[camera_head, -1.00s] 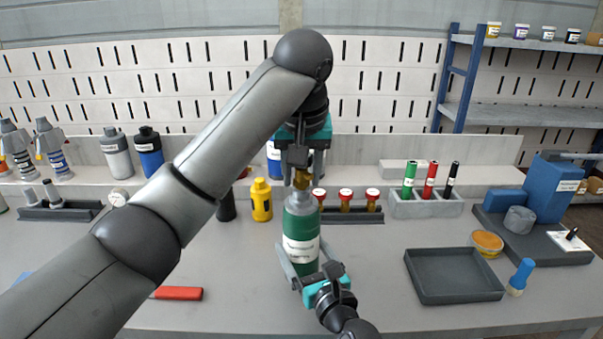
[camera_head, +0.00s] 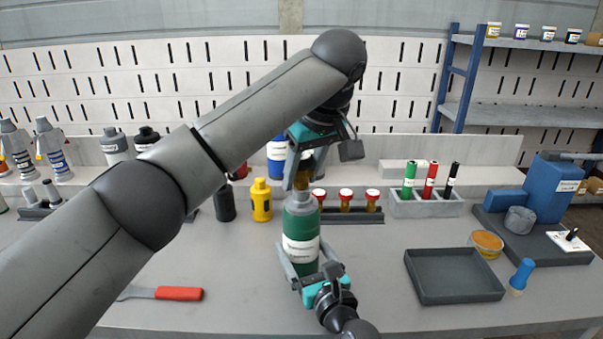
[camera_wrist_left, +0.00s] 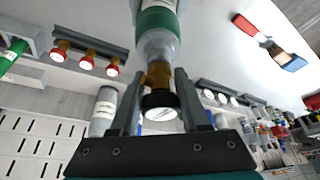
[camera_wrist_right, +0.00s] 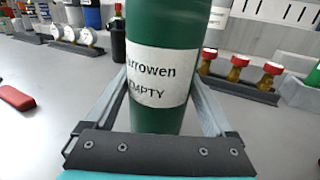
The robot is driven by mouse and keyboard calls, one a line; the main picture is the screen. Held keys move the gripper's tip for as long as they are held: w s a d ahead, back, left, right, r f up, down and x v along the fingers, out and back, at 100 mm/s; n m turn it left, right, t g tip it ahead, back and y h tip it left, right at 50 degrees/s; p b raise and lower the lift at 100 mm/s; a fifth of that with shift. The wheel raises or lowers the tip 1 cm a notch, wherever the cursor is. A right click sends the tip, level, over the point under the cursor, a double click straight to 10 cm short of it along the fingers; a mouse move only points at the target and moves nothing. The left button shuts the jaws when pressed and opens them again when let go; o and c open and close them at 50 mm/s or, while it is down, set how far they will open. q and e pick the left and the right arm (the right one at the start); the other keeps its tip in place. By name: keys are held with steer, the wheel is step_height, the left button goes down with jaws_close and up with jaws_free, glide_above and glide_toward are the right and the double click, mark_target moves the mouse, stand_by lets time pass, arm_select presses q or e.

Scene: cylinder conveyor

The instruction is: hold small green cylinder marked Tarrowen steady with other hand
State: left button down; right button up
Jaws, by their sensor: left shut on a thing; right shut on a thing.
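The green cylinder (camera_head: 301,250) stands upright on the table at the centre, with a grey shoulder and a brass valve on top. Its white label, reading "...arrowen" and "EMPTY", shows in the right wrist view (camera_wrist_right: 160,78). My right gripper (camera_head: 304,270) is shut around its lower body from the front. My left gripper (camera_head: 304,160) comes from above and is shut on the brass valve (camera_wrist_left: 158,75). In the left wrist view the valve and its dark end sit between the fingers.
An empty dark tray (camera_head: 455,275) lies to the right. A red-handled tool (camera_head: 178,293) lies front left. Table space between cylinder and tray is clear.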

arm_select(q)
steer(key=shift+n, duration=0.4)
steer(key=n+g, duration=0.1)
steer(key=n, duration=0.1)
steer(key=n+g+y, duration=0.1)
steer(key=n, duration=0.2)
steer(key=shift+n+y, duration=0.3)
steer(key=shift+c, duration=2.3)
jaws_free()
steer(key=shift+r, duration=0.1)
steer(key=shift+r, duration=1.2)
steer(key=m, duration=0.2)
steer(key=m+t+h, duration=0.1)
steer(key=m, duration=0.2)
steer(key=shift+t, duration=0.3)
steer(key=shift+m+h, duration=0.3)
steer(key=shift+m, duration=0.2)
